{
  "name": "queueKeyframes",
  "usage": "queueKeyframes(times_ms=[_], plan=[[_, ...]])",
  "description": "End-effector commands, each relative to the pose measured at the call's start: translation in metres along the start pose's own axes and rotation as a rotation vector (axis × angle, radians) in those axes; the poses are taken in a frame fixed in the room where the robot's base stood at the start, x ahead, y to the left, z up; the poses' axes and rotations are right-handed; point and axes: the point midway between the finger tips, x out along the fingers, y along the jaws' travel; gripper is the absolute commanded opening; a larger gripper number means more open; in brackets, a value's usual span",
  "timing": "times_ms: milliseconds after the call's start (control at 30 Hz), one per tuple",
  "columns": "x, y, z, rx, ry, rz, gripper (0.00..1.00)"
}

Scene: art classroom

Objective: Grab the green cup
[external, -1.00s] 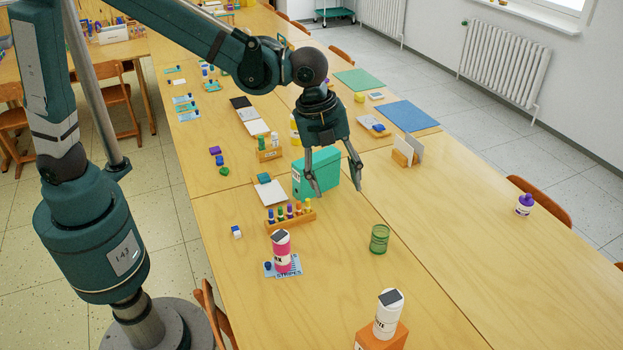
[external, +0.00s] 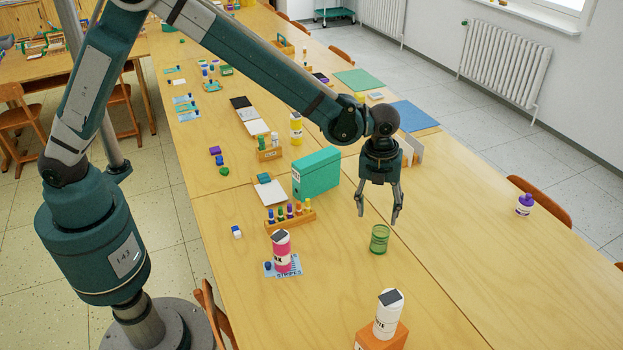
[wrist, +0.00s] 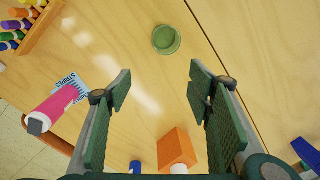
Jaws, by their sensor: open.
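The green cup (external: 379,240) is a translucent green glass standing upright on the light wooden table. In the wrist view the cup (wrist: 166,39) shows at the top centre, beyond the fingertips and slightly left of the middle of the gap. My gripper (external: 379,217) is open and empty, pointing down, just above and behind the cup in the external view. Its two fingers (wrist: 160,83) are spread wide in the wrist view. I see no contact between the fingers and the cup.
A pink bottle (external: 281,254) stands on a blue card left of the cup. A white bottle (external: 388,315) stands on an orange block (external: 380,338) in front. A rack of paint tubes (external: 291,219) and a teal box file (external: 317,174) are behind left.

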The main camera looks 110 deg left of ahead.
Motion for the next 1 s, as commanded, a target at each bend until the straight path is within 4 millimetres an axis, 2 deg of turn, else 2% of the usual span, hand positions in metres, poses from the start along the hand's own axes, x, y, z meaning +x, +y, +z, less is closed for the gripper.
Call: queueKeyframes(times_ms=[33,200,400,533,1000], plan=[[0.013,-0.004,0.007,0.018,0.002,0.008,0.51],[0.048,-0.012,0.025,0.088,0.010,0.033,0.51],[0.075,-0.016,0.038,0.143,0.018,0.052,0.51],[0.082,-0.017,0.042,0.159,0.020,0.057,0.51],[0.087,-0.017,0.042,0.162,0.021,0.058,0.51]])
